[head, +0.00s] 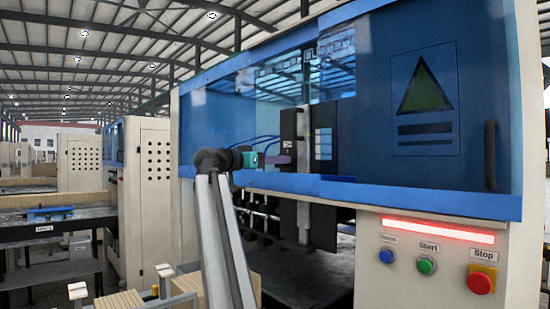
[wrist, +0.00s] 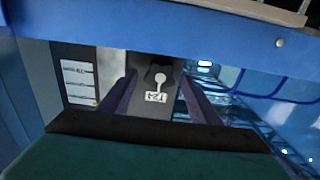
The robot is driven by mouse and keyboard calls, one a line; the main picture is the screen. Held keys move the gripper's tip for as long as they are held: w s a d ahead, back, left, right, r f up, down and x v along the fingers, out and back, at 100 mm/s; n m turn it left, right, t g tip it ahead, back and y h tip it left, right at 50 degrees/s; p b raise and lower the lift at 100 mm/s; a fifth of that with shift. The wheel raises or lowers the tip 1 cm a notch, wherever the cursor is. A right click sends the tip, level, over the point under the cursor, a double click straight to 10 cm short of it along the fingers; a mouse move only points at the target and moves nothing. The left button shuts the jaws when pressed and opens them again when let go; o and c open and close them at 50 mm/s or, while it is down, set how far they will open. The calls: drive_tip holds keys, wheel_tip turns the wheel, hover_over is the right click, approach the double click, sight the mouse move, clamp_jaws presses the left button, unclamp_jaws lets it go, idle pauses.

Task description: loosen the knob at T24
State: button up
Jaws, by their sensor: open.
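In the wrist view a dark panel carries a small white label (wrist: 157,98) that seems to read T24, upside down in this picture. Just above it is a dark knob (wrist: 160,76) with a white round mark and a thin stem. My gripper (wrist: 159,84) is open, its two dark purple fingers standing on either side of the knob and label. I cannot tell how far the fingertips are from the knob. In the head view my gripper (head: 279,160) reaches inside the blue machine beside a black vertical unit (head: 289,138); the knob cannot be made out there.
A white notice (wrist: 80,82) is left of the knob. Start (head: 426,265) and stop (head: 481,279) buttons sit at lower right under a lit red strip (head: 438,231).

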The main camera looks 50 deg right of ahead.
drive_tip(key=shift+d, duration=0.25)
drive_tip(key=shift+c, duration=0.4)
drive_tip(key=c, duration=1)
drive_tip(key=shift+n+b, duration=0.4)
drive_tip(key=shift+n, duration=0.1)
drive_tip(key=shift+w+n+b, duration=0.2)
drive_tip(key=shift+n+b, duration=0.75)
drive_tip(key=shift+n, duration=3.05)
